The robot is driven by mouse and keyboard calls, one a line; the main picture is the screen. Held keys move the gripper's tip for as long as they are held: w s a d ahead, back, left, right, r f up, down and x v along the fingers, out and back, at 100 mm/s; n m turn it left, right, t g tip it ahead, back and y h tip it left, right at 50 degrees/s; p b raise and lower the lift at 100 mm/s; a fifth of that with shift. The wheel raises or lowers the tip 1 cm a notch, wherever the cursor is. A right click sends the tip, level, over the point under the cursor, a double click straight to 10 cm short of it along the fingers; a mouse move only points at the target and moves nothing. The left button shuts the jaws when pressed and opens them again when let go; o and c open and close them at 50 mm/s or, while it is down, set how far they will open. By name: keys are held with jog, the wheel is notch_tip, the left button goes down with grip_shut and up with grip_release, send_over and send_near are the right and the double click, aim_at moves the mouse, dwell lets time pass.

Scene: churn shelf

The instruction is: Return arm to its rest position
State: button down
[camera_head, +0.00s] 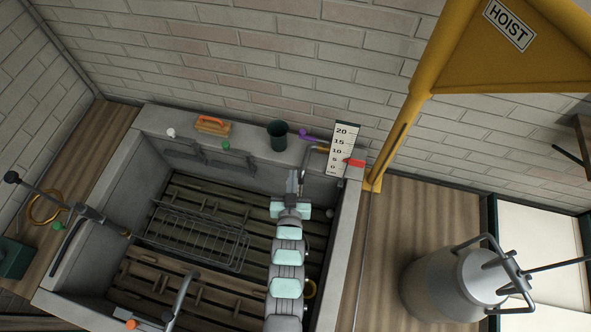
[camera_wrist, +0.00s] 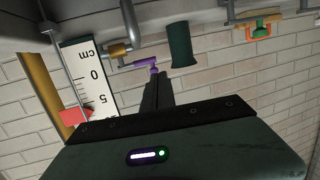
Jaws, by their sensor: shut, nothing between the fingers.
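My gripper (camera_head: 291,178) is over the right part of the grey stone basin (camera_head: 347,235), near its back wall. My arm reaches up to it from the bottom of the head view. The gripper also shows in the wrist view (camera_wrist: 156,90), where its two dark fingers are together with nothing between them. The fingertips appear apart from the objects around them. The underside of the gripper is hidden in the head view.
A dark green cup (camera_head: 277,136), purple-handled item (camera_head: 312,136) and scale board (camera_head: 343,140) with a red pointer (camera_head: 354,162) stand behind my gripper. A wire rack (camera_head: 190,240) is in the basin. A milk can (camera_head: 450,285) and yellow hoist (camera_head: 395,135) are right.

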jog(key=shift+s+r, duration=0.2)
jog(key=shift+s, duration=0.05)
